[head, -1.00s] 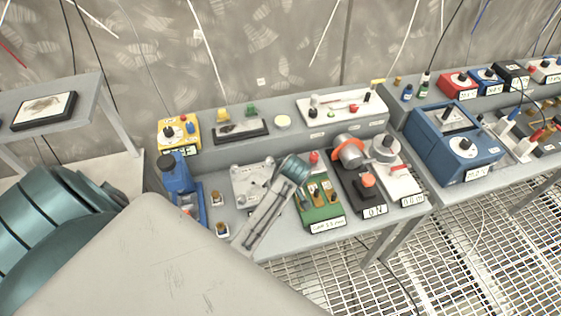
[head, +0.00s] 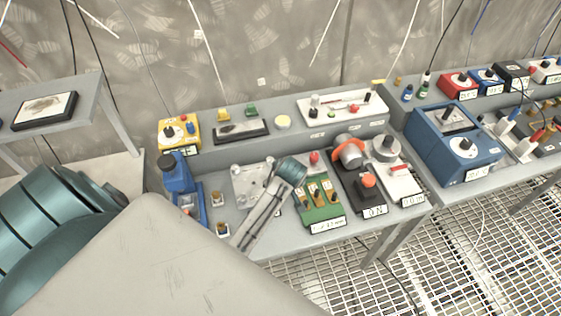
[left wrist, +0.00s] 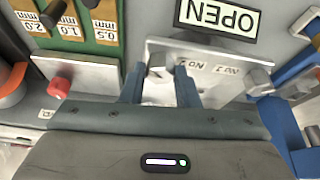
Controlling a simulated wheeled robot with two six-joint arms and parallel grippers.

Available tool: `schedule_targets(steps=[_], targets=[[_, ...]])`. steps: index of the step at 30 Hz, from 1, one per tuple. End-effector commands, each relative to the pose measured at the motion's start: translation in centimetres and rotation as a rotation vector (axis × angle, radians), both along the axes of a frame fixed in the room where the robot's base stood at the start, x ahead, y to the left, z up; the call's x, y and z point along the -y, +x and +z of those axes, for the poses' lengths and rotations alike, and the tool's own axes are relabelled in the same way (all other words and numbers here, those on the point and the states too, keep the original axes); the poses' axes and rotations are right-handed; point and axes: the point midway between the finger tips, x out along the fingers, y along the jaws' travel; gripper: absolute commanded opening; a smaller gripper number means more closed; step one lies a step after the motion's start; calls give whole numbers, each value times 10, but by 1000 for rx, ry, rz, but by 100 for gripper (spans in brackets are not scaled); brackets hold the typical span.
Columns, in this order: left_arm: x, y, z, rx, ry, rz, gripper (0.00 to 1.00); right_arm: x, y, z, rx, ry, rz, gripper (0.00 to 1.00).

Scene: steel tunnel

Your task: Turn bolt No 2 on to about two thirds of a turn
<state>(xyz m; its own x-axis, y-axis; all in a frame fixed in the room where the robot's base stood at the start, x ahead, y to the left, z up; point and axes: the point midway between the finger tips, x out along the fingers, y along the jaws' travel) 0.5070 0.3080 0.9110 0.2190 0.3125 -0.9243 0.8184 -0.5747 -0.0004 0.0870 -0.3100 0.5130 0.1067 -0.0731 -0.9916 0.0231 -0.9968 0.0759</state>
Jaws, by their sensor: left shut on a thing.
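A pale metal plate (head: 243,186) with bolts near its corners lies on the bench; part of it is hidden by my left arm. The gripper is shut on this bolt. Bolt No 1 (left wrist: 258,80) sits apart to the right. How far bolt No 2 has turned is not clear. In the head view the fingers are hidden behind my wrist. My right gripper is not in view.
A green gauge board (head: 320,205) with brass strips is close beside my wrist. A blue press-like device (head: 179,178) stands left of the plate. A black stand with an orange knob (head: 369,181) is to the right. An OPEN sign (left wrist: 220,18) is beyond the plate.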

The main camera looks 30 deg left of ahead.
Motion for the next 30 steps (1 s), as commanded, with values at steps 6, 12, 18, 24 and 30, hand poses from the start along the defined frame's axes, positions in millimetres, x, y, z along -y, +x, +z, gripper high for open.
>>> schedule_targets(steps=[6,12,18,24,30], targets=[[-1,-1,1,3,0,-184,5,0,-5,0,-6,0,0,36],[-3,-2,1,1,1,-373,5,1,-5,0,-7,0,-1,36],[-4,-2,1,3,1,-565,5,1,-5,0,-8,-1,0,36],[-5,-2,1,2,2,-754,5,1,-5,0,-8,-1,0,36],[-6,-2,1,2,2,-944,5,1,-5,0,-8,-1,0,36]])
